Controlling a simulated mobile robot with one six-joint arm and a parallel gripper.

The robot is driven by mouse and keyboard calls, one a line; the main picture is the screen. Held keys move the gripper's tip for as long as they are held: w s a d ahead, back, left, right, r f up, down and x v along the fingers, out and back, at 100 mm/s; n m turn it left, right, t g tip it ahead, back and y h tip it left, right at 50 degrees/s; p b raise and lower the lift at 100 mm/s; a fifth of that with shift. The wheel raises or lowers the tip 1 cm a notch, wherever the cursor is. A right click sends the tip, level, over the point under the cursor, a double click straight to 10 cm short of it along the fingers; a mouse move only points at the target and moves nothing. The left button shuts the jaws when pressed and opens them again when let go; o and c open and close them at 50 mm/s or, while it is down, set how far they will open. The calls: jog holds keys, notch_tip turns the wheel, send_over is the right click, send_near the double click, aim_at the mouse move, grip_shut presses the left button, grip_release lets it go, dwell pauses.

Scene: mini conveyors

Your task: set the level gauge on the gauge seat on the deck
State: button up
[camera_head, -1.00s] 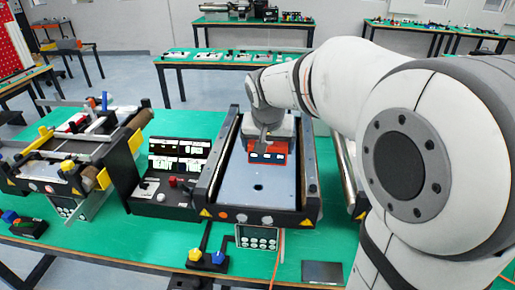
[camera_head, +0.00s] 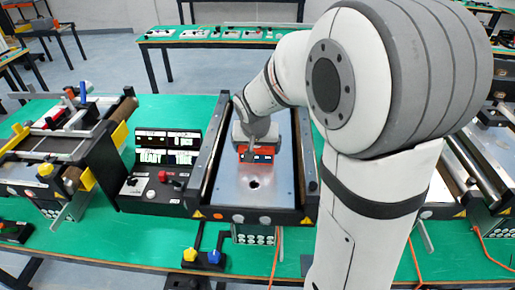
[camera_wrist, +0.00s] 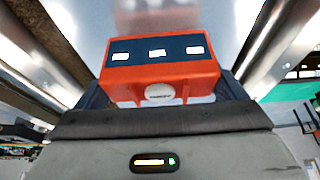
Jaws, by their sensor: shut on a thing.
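The level gauge (camera_head: 262,158) is an orange-red block with a dark blue top strip bearing three white windows. My gripper (camera_head: 257,151) is shut on it and holds it over the middle of the grey deck (camera_head: 229,187). In the wrist view the level gauge (camera_wrist: 158,70) sits across the jaws, with a round white label on its near side. Whether its underside touches the deck cannot be told. A dark round hole (camera_head: 254,184) shows in the deck, nearer the camera than the gauge. I cannot make out a gauge seat for certain; my gripper and the gauge may hide it.
Dark side rails (camera_head: 206,150) flank the deck. A black control panel (camera_head: 161,170) with display and buttons stands to its left, beside another conveyor (camera_head: 55,150). A further conveyor (camera_head: 470,165) is at right, partly behind my arm.

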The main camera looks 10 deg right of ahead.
jog(key=shift+w+f, duration=0.1)
jog(key=shift+f, duration=0.55)
jog(key=o, duration=1)
jog(key=shift+f, duration=0.1)
jog(key=shift+c, duration=0.2)
